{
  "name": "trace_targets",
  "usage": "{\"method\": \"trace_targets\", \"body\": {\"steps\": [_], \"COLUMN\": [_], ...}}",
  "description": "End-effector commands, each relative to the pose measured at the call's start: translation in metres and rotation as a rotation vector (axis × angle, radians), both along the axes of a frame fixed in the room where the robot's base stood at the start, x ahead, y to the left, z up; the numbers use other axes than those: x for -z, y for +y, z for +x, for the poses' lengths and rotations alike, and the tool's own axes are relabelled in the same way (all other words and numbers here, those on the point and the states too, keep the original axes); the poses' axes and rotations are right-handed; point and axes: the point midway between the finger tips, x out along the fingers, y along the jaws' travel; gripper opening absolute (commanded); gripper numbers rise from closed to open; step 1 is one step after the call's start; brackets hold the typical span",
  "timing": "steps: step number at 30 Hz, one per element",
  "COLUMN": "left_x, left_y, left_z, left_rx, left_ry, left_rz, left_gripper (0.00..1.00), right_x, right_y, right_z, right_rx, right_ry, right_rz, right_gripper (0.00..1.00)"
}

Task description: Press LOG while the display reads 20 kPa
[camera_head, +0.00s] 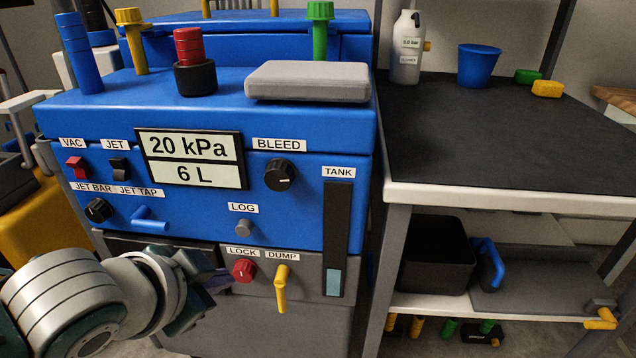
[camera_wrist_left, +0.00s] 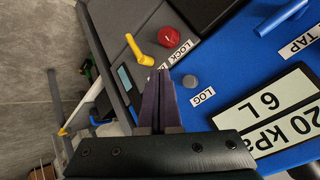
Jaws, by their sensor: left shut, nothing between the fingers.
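The display (camera_head: 192,160) on the blue machine front reads 20 kPa above 6 L. It also shows, turned over, in the left wrist view (camera_wrist_left: 272,110). The LOG button (camera_head: 243,227) is a small round grey knob under its LOG label. It shows in the left wrist view (camera_wrist_left: 190,81) just right of my fingertips. My left gripper (camera_head: 219,280) is low left of the button in the head view, mostly hidden behind my own wrist. Its dark purple fingers (camera_wrist_left: 159,75) are shut and empty, apparently apart from the button. My right gripper is not in view.
The red LOCK knob (camera_head: 244,271) and yellow DUMP handle (camera_head: 281,288) sit below the button. The BLEED dial (camera_head: 280,175) and TANK gauge (camera_head: 337,240) are to its right. The blue JET TAP lever (camera_head: 150,221) is to its left.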

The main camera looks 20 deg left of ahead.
Motion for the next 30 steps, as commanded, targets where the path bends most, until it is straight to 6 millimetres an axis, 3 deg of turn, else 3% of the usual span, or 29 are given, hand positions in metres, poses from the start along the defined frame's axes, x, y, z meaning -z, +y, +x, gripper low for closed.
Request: {"method": "trace_targets", "body": {"steps": [6,12,30], "left_x": [0.004,0.001,0.0], "left_y": [0.008,0.012,0.014], "left_z": [0.032,0.051,0.058], "left_rx": [0.0,0.0,0.0], "left_ry": [-0.004,0.0,0.001], "left_rz": [0.001,0.001,0.0], "left_gripper": [0.0,0.0,0.0], "right_x": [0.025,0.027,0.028], "right_y": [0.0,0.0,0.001], "right_z": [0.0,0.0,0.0], "right_rx": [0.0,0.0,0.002], "right_ry": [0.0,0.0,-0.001], "right_rz": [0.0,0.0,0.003], "right_gripper": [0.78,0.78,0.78]}}
